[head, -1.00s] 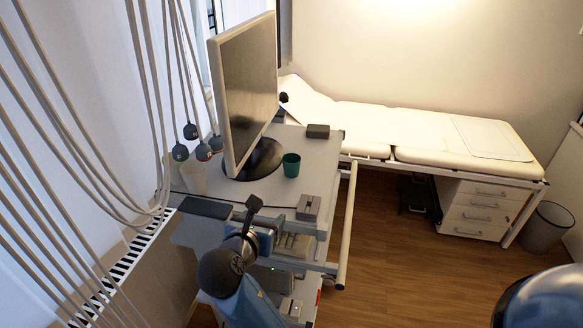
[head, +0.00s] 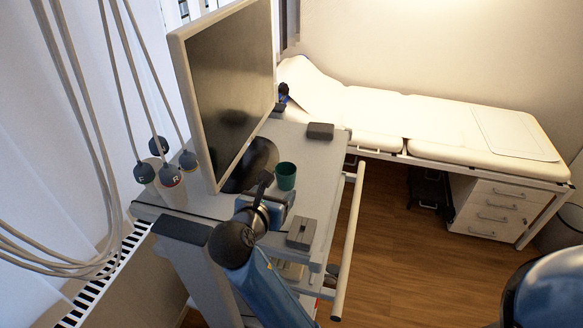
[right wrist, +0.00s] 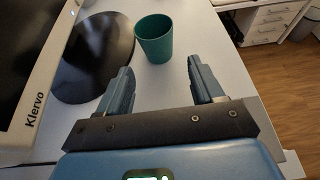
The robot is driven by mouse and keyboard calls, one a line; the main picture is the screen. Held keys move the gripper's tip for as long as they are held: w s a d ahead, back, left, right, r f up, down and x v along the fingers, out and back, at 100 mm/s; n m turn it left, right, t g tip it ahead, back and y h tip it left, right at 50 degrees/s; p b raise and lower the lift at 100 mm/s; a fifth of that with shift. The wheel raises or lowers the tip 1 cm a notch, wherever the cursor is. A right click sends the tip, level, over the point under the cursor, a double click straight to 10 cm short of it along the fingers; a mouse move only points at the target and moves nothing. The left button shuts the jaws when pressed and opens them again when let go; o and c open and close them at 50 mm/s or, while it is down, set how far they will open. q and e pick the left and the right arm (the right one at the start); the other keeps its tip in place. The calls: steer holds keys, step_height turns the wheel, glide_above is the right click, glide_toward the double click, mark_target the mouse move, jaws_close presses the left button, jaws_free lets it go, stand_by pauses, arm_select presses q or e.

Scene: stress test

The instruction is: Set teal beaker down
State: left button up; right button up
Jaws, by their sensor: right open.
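The teal beaker (head: 287,177) stands upright on the grey cart top (head: 318,156), beside the round dark base of the monitor. It also shows in the right wrist view (right wrist: 155,42), just beyond the fingertips and a little left of the middle. My right gripper (right wrist: 160,74) is open and empty, with its two fingers apart and pointing toward the beaker; they do not touch it. In the head view my right gripper (head: 277,198) is on the near side of the beaker, its fingers mostly hidden. My left gripper is not in view.
A large monitor (head: 228,90) stands left of the beaker. Small dark boxes (head: 320,131) (head: 301,232) lie on the cart. A pale rail (head: 348,240) runs along its right side. Cables with electrode bulbs (head: 145,173) hang at left. An examination couch (head: 425,125) stands behind.

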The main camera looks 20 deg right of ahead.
mark_target(283, 181)
steer(key=shift+w+d+f, duration=0.15)
steer(key=shift+w+d, duration=0.25)
steer(key=shift+w, duration=0.1)
steer(key=shift+w+d+f, duration=0.1)
steer(key=shift+w+d, duration=0.1)
steer(key=shift+w, duration=0.05)
steer(key=shift+w+d+f+p, duration=0.15)
steer(key=shift+w+d+p, duration=0.1)
steer(key=shift+w+p, duration=0.1)
steer(key=shift+w+d+f, duration=0.1)
steer(key=shift+w+f, duration=0.05)
steer(key=shift+w, duration=0.05)
steer(key=shift+w+d+f, duration=0.25)
steer(key=shift+w+d, duration=0.1)
steer(key=shift+w, duration=0.2)
steer(key=x, duration=0.1)
steer(key=p+x, duration=0.1)
steer(key=x, duration=0.1)
steer(key=shift+w+r, duration=0.1)
steer(key=shift+r, duration=0.15)
steer(key=shift+p+x, duration=0.35)
steer(key=shift+x, duration=0.55)
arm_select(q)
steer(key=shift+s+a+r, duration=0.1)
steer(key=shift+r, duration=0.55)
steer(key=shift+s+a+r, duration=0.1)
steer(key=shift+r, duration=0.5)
arm_select(e)
steer(key=shift+w+f, duration=0.15)
